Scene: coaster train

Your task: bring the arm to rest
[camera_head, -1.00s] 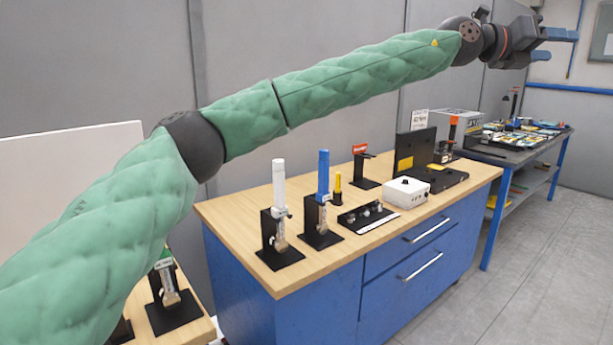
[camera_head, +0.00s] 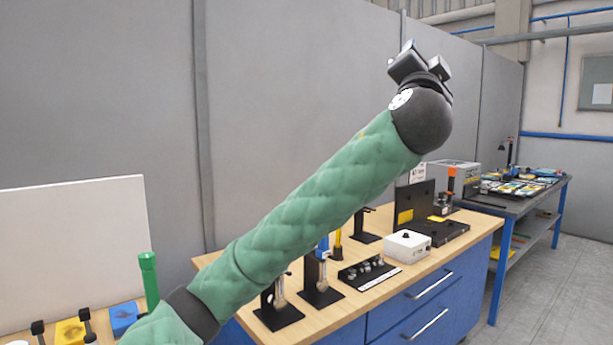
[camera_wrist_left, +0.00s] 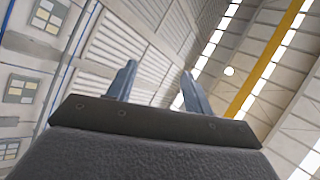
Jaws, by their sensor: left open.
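My left arm, in a green quilted sleeve, comes in from the lower left of the head view and rises across the wooden bench to a dark wrist. The fingers of the left gripper are hidden behind the wrist there. In the left wrist view the left gripper (camera_wrist_left: 157,90) shows two blue-grey fingers standing apart with nothing between them. They point up towards the ceiling and wall. My right gripper is in neither view.
Below the arm is a wooden-topped bench (camera_head: 461,250) with blue drawers. It bears black stands, a white box (camera_head: 407,246) and a black fixture (camera_head: 415,204). A dark table (camera_head: 545,192) stands behind at right. At lower left are a white panel (camera_head: 70,245) and a green-handled tool (camera_head: 149,280).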

